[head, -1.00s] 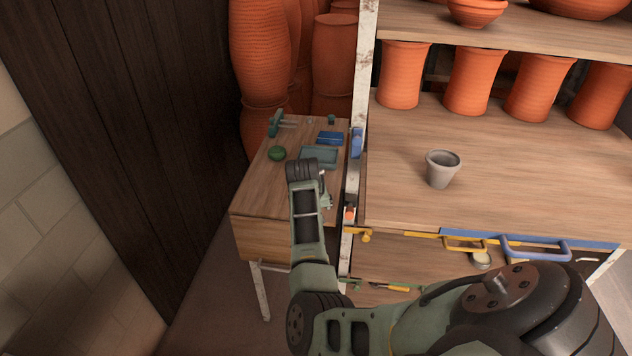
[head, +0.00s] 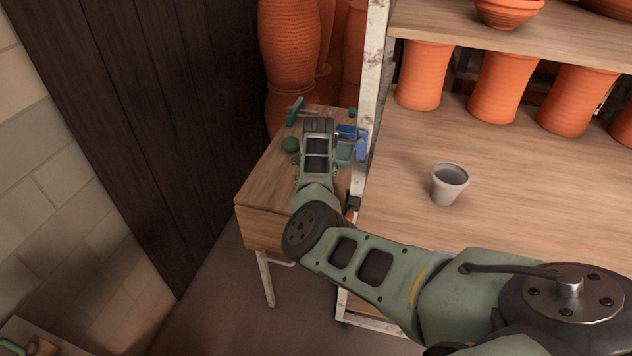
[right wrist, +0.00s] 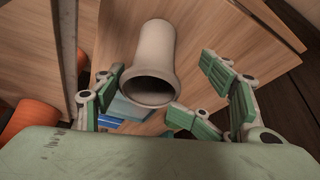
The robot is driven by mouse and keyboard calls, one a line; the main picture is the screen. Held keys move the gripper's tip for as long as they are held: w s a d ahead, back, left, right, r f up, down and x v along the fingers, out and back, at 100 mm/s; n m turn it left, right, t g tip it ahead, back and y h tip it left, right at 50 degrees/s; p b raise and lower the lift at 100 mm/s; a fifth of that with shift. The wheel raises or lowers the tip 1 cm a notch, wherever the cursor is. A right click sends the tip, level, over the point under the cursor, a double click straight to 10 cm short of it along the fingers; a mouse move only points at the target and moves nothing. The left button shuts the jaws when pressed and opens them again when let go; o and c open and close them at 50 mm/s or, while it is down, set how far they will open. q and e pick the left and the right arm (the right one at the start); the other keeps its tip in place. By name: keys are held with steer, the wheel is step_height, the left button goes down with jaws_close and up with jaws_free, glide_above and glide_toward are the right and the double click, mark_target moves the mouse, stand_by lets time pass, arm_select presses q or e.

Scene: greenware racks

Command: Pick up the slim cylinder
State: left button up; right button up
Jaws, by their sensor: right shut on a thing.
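The slim cylinder (right wrist: 152,52) is pale grey with a dark open, flared end that faces the camera in the right wrist view. My right gripper (right wrist: 158,88) is shut on it, with green-padded fingers on both sides of its body. In the head view my right arm comes in from the right, and the gripper end is over the small wooden table. I cannot tell whether the cylinder touches the table. My left gripper is not in view.
A rack post (head: 374,60) stands close on the right. A grey cup (head: 449,184) stands on the rack shelf (head: 530,200), before orange pots (head: 497,87).

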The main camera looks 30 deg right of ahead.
steer(key=f, duration=0.1)
steer(key=d+f, duration=0.1)
steer(key=f, duration=0.1)
steer(key=shift+w+f, duration=0.1)
steer(key=shift+f, duration=0.2)
steer(key=shift+w+f, duration=0.15)
steer(key=shift+c, duration=1.3)
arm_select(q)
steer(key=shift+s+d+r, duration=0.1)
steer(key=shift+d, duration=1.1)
arm_select(e)
steer(key=shift+a, duration=0.1)
steer(key=c, duration=1.1)
